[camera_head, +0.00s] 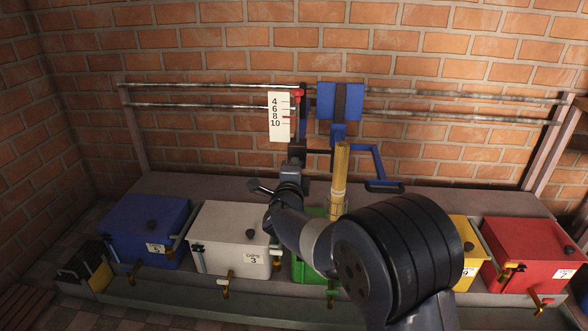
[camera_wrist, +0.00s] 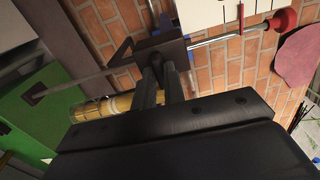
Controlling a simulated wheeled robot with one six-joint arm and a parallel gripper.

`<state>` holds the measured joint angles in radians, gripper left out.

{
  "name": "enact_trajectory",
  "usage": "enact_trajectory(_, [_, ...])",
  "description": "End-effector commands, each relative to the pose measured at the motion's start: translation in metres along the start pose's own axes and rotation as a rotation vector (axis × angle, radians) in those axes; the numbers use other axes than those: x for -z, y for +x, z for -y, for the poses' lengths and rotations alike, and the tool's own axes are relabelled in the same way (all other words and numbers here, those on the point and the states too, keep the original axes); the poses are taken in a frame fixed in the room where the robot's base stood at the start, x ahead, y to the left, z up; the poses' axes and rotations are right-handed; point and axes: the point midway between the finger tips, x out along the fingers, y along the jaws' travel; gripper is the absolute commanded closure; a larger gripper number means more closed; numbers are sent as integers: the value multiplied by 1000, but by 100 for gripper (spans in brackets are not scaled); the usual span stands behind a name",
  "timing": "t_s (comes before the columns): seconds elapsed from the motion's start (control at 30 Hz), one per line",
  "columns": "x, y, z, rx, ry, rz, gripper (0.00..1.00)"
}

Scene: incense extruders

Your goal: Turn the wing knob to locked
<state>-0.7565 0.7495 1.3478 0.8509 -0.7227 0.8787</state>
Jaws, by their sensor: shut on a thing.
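My gripper (camera_head: 296,164) reaches up in front of the dark post beside the white scale plate (camera_head: 279,117). In the wrist view, my gripper's two dark fingers (camera_wrist: 157,70) come together at a dark block (camera_wrist: 150,48) on a metal rod. They are shut on a small dark part there, which I take to be the wing knob. The fingers mostly hide it, so its angle cannot be told. The brass barrel (camera_head: 339,182) stands upright just right of my gripper; it also shows behind the fingers in the wrist view (camera_wrist: 100,106).
A blue carriage (camera_head: 340,100) hangs on two metal rails along the brick wall, with a blue handle frame (camera_head: 382,166) below it. Blue (camera_head: 145,225), white (camera_head: 230,230) and red (camera_head: 532,255) boxes line the bench. A red knob (camera_wrist: 285,20) ends the rod.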

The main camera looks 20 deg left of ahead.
Motion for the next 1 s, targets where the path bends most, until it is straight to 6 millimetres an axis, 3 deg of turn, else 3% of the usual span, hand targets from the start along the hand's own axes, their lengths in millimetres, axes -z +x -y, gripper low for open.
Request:
enact_trajectory(0.03, [0,0,-1,-2,2,0,100])
enact_trajectory(0.07, [0,0,-1,-2,2,0,88])
enact_trajectory(0.1, [0,0,-1,-2,2,0,85])
enact_trajectory(0.33, [0,0,0,-1,0,0,67])
enact_trajectory(0.67, [0,-5,1,0,0,1,67])
enact_trajectory(1.0, [0,-59,2,-2,-1,2,67])
